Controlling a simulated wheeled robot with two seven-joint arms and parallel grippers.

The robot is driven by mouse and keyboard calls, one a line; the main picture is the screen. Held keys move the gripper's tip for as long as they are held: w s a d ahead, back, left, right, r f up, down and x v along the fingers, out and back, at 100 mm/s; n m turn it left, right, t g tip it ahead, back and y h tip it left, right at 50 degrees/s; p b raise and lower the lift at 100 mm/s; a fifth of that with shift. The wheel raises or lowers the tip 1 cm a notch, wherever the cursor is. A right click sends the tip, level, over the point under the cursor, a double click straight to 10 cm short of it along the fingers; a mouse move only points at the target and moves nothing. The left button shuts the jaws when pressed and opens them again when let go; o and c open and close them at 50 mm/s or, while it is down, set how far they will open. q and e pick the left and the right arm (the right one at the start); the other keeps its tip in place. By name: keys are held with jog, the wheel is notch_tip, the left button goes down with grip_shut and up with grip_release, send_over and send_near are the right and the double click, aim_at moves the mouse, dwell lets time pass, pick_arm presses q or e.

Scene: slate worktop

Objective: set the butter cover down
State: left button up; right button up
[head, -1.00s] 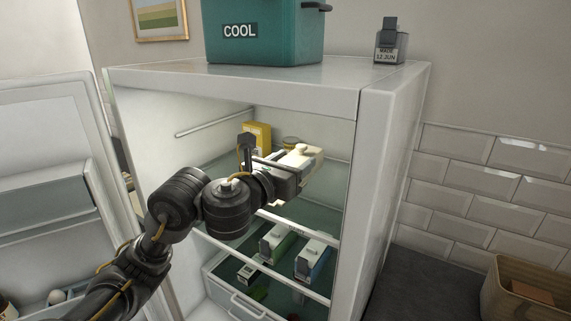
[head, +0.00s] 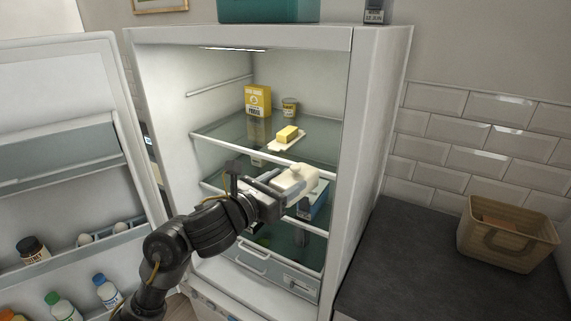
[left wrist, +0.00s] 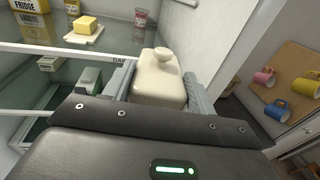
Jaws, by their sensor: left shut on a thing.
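The butter cover (head: 297,179) is cream-coloured with a round knob on top. My left gripper (head: 282,186) is shut on it and holds it in front of the open fridge, below the level of the upper glass shelf. In the left wrist view the butter cover (left wrist: 159,78) sits upright between the two fingers of my left gripper (left wrist: 158,92). The yellow butter (head: 287,133) lies uncovered on a pale dish (head: 283,145) on the upper shelf; it also shows at the top left of the left wrist view (left wrist: 86,25). My right gripper is not in view.
A yellow box (head: 257,101) and a small jar (head: 289,107) stand behind the butter on the shelf (head: 228,140). The fridge door (head: 68,150) stands open at left, with bottles in it. The dark worktop (head: 400,255) at right has free room beside a woven basket (head: 508,235).

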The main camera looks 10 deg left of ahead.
pick_arm(q)
jog(key=s+a+f+b, duration=0.2)
jog(key=s+f+b, duration=0.1)
jog(key=f, duration=0.5)
jog(key=s+a+f+b, duration=0.3)
jog(key=s+f, duration=0.2)
jog(key=f, duration=0.4)
jog(key=s+a+f+b, duration=0.3)
jog(key=s+f+b, duration=0.1)
jog(key=f, duration=0.5)
jog(key=shift+s+a+f+h, duration=0.15)
jog(key=shift+s+a+h, duration=0.1)
jog(key=shift+s+h, duration=0.1)
